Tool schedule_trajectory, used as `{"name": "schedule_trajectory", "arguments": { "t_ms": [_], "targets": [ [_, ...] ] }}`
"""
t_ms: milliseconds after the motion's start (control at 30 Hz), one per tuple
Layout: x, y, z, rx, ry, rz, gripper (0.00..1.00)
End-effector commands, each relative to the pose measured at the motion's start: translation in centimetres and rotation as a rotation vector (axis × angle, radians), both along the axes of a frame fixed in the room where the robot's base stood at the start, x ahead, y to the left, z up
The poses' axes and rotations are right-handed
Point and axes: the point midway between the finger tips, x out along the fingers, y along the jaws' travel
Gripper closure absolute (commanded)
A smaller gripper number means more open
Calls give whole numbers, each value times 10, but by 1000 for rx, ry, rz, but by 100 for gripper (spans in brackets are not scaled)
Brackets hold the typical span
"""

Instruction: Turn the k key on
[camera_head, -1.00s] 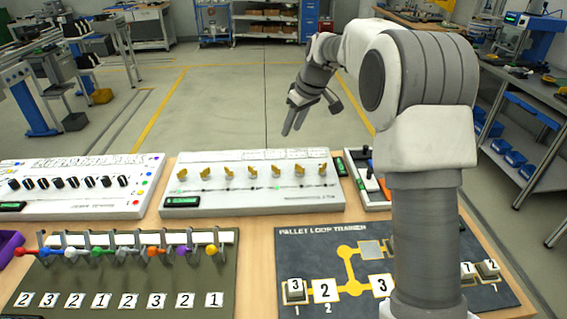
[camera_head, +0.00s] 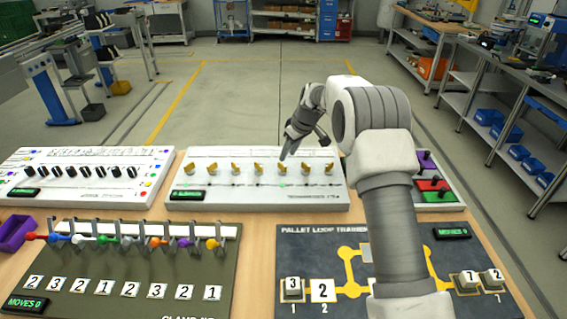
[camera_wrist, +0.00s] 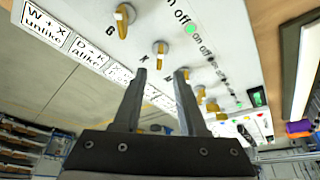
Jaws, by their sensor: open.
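The white key panel (camera_head: 215,198) lies on the table with a row of yellow keys. In the wrist view the k key (camera_wrist: 160,48), with a dark letter K beside it, lies just past my fingertips and between their lines. A neighbouring key by the letter G (camera_wrist: 123,22) is further up the picture. A green lamp (camera_wrist: 190,28) shows on the panel near the k key. My gripper (camera_wrist: 161,74) is open and empty; it also shows in the head view (camera_head: 284,156) above the right half of the key row. I cannot tell the key's exact turn.
A white panel with black knobs (camera_head: 80,178) stands to the left. Green, red and purple controls (camera_head: 435,190) sit at the right. The clamp board (camera_head: 120,270) and pallet loop board (camera_head: 320,260) lie in front. Floor beyond the table is open.

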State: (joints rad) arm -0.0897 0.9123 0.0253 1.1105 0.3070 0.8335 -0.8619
Motion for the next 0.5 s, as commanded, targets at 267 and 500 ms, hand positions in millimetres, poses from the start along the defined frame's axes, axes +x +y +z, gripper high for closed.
{"name": "schedule_trajectory", "arguments": {
  "t_ms": [267,500],
  "targets": [
    [13,13,-44,0,1,-1,59],
    [17,17,-58,0,-1,0,59]
  ]
}}
